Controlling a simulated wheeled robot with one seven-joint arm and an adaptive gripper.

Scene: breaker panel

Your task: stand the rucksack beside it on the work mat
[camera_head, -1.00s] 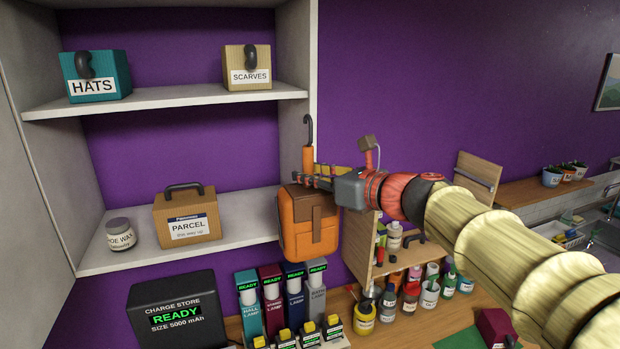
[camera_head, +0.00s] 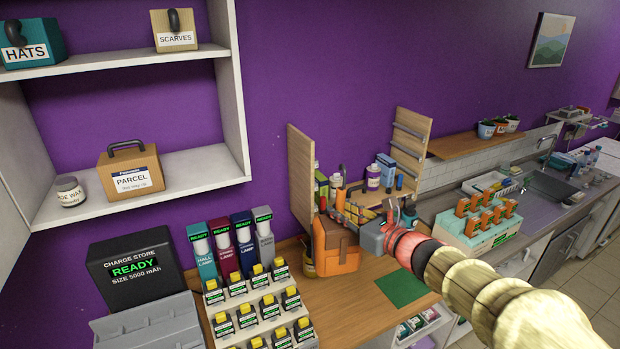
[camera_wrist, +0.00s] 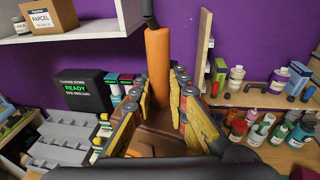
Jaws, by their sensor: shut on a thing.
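The orange rucksack (camera_head: 337,250) with a brown flap hangs upright from my gripper (camera_head: 350,213), over the wooden worktop. I cannot tell whether its base touches the wood. An orange cylinder with a dark hooked top stands up from it; this cylinder (camera_wrist: 158,62) shows between my two yellow-padded fingers in the wrist view. My gripper is shut on the rucksack at its top. The grip point itself is partly hidden. A flat green mat (camera_head: 403,289), probably the work mat, lies bare on the worktop, to the right of and nearer than the rucksack.
A rack of small yellow-topped chargers (camera_head: 255,310) and several lamp boxes (camera_head: 232,245) stand left. Bottles (camera_head: 373,176) and an open wooden cabinet (camera_head: 301,178) are behind the rucksack. A teal tray with orange items (camera_head: 482,228) is right.

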